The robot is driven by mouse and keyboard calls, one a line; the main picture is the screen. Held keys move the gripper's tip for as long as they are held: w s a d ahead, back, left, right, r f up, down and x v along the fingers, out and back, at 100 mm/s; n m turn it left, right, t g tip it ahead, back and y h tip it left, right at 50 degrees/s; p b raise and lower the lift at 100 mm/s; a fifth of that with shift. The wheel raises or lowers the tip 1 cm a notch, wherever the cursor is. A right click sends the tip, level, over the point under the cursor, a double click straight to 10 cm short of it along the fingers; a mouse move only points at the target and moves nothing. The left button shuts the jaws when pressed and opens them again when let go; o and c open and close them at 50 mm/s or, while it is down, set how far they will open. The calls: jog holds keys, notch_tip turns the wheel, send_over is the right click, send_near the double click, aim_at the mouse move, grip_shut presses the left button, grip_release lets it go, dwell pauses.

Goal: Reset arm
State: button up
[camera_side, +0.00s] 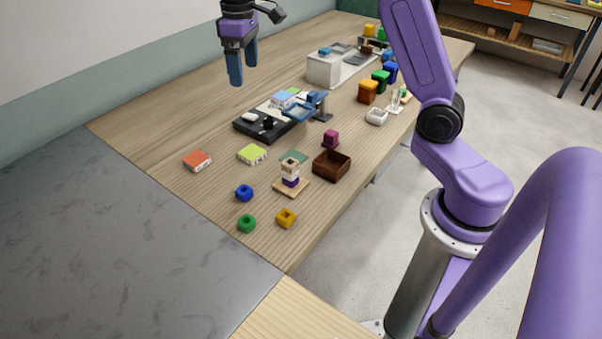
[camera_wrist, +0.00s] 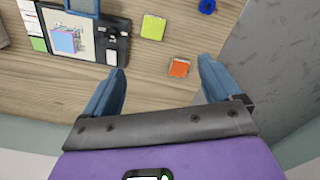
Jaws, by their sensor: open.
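My gripper (camera_side: 243,68) is at the top of the side view, open and empty, with its blue fingers pointing down. It hangs well above the wooden table (camera_side: 155,112), near the wall side. In the wrist view my gripper (camera_wrist: 160,92) shows its two fingers spread wide, with bare table between them. The same orange-red block (camera_side: 197,160) lies on the table in the side view. No glass rods can be made out clearly.
A black tray (camera_side: 250,128) with a blue stand (camera_side: 318,104) is mid-table. A yellow-green block (camera_side: 251,154), blue ring (camera_side: 244,193), green ring (camera_side: 247,223), yellow ring (camera_side: 286,217) and brown box (camera_side: 331,165) lie nearer. A grey slab (camera_side: 110,220) borders the table. The wall is behind.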

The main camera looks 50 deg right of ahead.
jog(key=s+a+f+n, duration=0.15)
jog(key=s+a, duration=0.25)
jog(key=s, duration=0.4)
jog(key=s+a+n, duration=0.2)
jog(key=s+a, duration=0.2)
jog(key=s, duration=0.5)
jog(key=s+d+f+n, duration=0.2)
jog(key=s, duration=0.7)
jog(key=s+d+f+n, duration=0.2)
jog(key=s+f, duration=0.1)
jog(key=s, duration=0.7)
jog(key=shift+d+f, duration=0.15)
jog(key=shift+d, duration=0.1)
